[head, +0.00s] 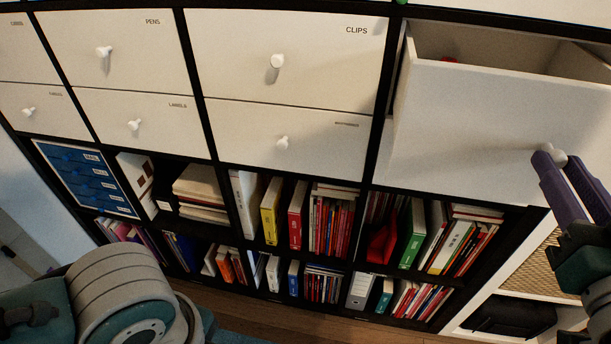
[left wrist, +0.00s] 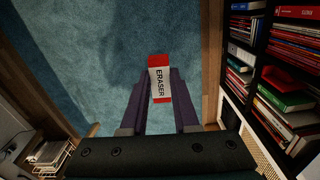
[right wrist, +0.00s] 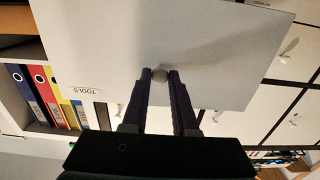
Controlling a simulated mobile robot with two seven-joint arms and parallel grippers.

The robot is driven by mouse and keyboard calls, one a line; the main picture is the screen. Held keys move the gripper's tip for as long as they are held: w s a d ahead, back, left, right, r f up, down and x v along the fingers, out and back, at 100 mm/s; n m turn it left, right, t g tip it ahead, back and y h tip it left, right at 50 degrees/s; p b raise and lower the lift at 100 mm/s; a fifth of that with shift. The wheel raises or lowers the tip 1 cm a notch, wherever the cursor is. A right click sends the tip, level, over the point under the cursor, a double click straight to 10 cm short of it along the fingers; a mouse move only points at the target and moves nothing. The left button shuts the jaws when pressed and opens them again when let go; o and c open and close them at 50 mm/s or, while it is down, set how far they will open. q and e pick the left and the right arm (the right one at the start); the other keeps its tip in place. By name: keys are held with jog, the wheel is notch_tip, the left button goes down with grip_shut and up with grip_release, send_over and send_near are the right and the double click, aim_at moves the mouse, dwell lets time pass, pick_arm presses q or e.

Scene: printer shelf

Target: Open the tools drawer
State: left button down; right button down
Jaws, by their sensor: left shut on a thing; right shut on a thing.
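The tools drawer (head: 470,130) is pulled out at the upper right of the head view, with its open top showing. Its front (right wrist: 215,60) carries an upside-down TOOLS label in the right wrist view. My right gripper (head: 550,160) is shut on its round pale knob (right wrist: 160,75), in front of the drawer face. A small red thing (head: 450,59) shows inside the drawer; most of the inside is hidden. In the left wrist view my left gripper (left wrist: 160,85) is shut on a red and white eraser (left wrist: 159,82), above the blue carpet.
Shut white drawers, including PENS (head: 120,45) and CLIPS (head: 290,50), fill the unit's upper left. Books and binders (head: 310,215) stand on the shelves below. A white shelf (head: 520,280) is at the lower right. Blue carpet (left wrist: 100,50) lies under the left gripper.

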jog(key=shift+p+v, duration=0.65)
jog(key=shift+v, duration=2.25)
jog(key=c, duration=0.7)
grip_release()
jog(key=v, duration=1.2)
jog(key=shift+b, duration=0.4)
jog(key=shift+w+a+r, duration=0.1)
jog(key=shift+a, duration=0.05)
